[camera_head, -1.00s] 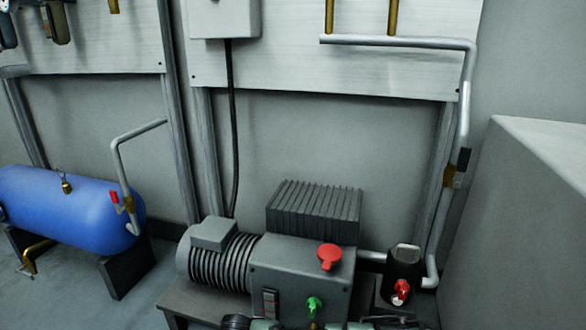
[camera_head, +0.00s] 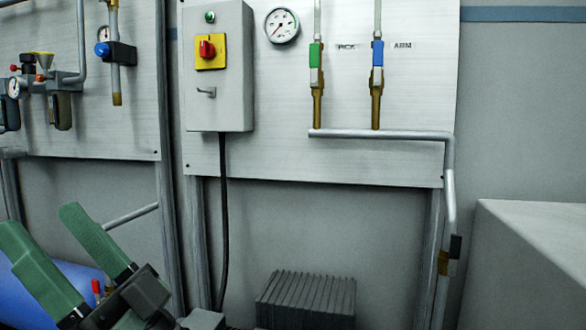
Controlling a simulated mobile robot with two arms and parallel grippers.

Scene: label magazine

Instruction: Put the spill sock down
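I do not see a spill sock in this view.
A grey switch box (camera_head: 218,110) with a red knob, a gauge (camera_head: 282,25) and green and blue valves are on the wall panel (camera_head: 270,155). The finned block (camera_head: 305,298) is at the bottom, a pale block (camera_head: 530,260) at the right. No floor shows.

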